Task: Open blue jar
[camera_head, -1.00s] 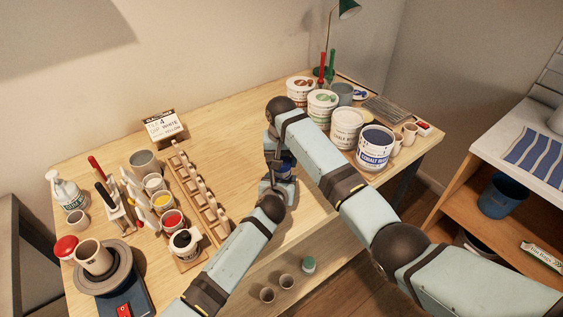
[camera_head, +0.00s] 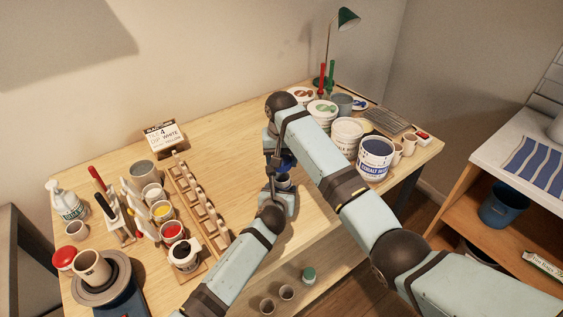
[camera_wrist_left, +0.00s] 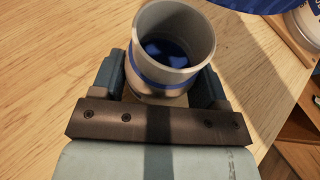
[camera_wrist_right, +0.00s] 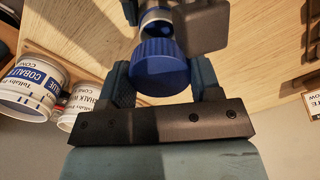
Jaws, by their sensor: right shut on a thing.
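The jar (camera_wrist_left: 175,45) stands upright, its mouth uncovered in the left wrist view, with a pale rim, a blue band and dark blue inside. It also shows in the head view (camera_head: 283,181). My left gripper (camera_head: 281,187) has its fingers closely on both sides of the jar; the left wrist view shows them against its body. The ribbed blue lid (camera_wrist_right: 160,68) is between the fingers of my right gripper (camera_wrist_right: 160,82), which is shut on it. The lid is apart from the jar, above and beside its mouth, and its edge shows in the left wrist view (camera_wrist_left: 250,5).
A cobalt blue tub (camera_head: 375,160) and other tubs stand right of my right arm. A wooden rack (camera_head: 200,208), paint cups and a banding wheel (camera_head: 102,283) are at the left. The table is clear between the rack and my grippers.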

